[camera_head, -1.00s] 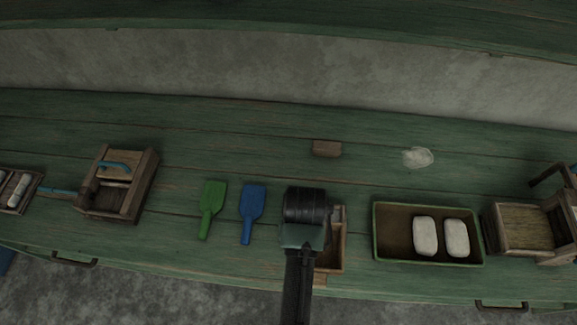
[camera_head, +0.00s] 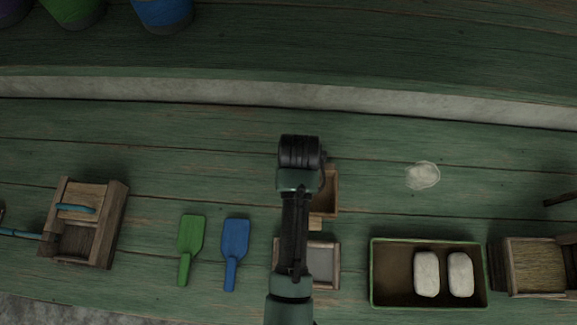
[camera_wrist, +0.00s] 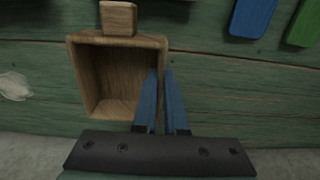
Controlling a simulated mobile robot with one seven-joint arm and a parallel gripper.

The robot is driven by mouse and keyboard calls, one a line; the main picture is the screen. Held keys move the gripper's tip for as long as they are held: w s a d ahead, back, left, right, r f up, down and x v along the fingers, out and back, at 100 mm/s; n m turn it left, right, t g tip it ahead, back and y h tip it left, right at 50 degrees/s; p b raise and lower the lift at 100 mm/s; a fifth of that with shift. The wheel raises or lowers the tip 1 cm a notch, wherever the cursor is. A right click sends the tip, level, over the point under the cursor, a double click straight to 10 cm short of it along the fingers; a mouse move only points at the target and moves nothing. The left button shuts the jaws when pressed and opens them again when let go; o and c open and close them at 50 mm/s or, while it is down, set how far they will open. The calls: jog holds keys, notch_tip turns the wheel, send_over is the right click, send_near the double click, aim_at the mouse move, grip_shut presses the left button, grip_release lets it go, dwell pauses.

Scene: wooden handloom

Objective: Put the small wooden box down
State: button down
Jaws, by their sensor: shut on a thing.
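The small wooden box (camera_head: 331,190) is an open, light-brown box with a small block-like knob on its near side. It is beyond a shallow wooden tray in the head view, partly hidden by my arm. In the wrist view the box (camera_wrist: 117,77) shows its empty inside, with the knob (camera_wrist: 118,18) at the top. My gripper (camera_wrist: 160,75) is shut on the box's right-hand wall, one blue finger on each side of it. My fingers are hidden by the arm in the head view. Whether the box touches the bench or hangs just above it, I cannot tell.
The shallow tray (camera_head: 334,264) has a grey inside. A green-rimmed bin (camera_head: 393,297) with two white blocks is to the right. Blue (camera_head: 235,240) and green (camera_head: 190,238) scoops lie left. A pale fibre tuft (camera_head: 422,175) lies right of the box, with clear bench between.

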jog(key=shift+s+f, duration=0.1)
jog(key=shift+f, duration=3.5)
jog(key=shift+f, duration=0.1)
jog(key=c, duration=1)
grip_release()
